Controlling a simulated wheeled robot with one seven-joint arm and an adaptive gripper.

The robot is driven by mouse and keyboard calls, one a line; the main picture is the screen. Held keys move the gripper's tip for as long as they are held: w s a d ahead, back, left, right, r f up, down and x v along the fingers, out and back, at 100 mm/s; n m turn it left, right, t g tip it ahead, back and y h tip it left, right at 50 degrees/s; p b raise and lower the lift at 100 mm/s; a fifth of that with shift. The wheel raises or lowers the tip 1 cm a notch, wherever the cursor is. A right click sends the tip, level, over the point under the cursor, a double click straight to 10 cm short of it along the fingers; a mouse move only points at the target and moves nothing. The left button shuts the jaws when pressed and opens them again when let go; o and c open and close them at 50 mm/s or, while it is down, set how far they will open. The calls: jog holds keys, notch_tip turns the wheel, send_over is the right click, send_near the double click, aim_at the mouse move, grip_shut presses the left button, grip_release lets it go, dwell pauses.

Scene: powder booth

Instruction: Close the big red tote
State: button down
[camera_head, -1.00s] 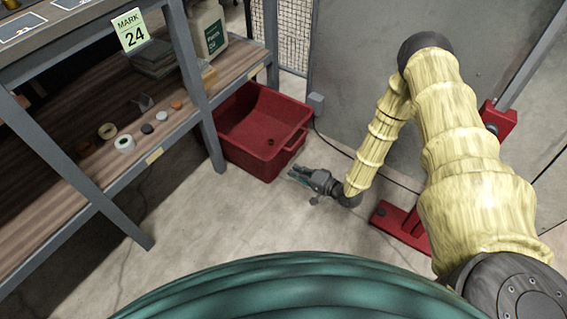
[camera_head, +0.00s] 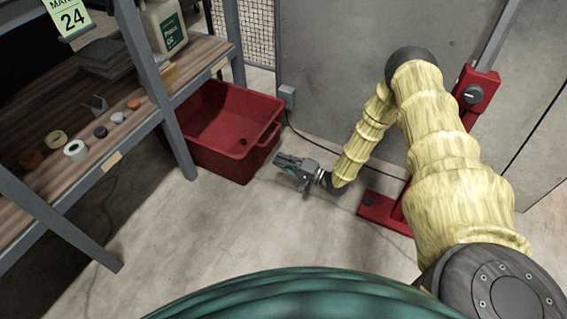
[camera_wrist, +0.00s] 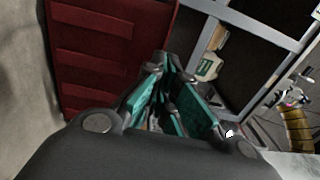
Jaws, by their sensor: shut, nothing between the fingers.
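The big red tote (camera_head: 239,163) stands on the floor at the middle left in the head view, beside the shelf's legs. Its top is open, and a small dark round spot shows on its inside. No lid is visible on it. My gripper (camera_head: 276,159) is low, just right of the tote's near right side, and looks apart from it. In the wrist view the gripper's teal-padded fingers (camera_wrist: 166,95) are shut and empty. A ribbed red panel (camera_wrist: 105,60), seemingly the tote's outer wall, fills the upper left there.
A shelf (camera_head: 150,118) with tape rolls, small parts and a white jug (camera_head: 163,27) stands left of the tote. A grey cabinet wall (camera_head: 340,60) is behind. A red post base (camera_head: 385,212) stands at right. The floor in front is clear.

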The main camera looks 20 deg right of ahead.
aim_at(251, 146)
jog(key=b+x, duration=0.3)
jog(key=x, duration=0.6)
jog(key=shift+f+b, duration=0.1)
jog(key=shift+b, duration=0.2)
jog(key=shift+w+a, duration=0.45)
jog(key=shift+w, duration=0.15)
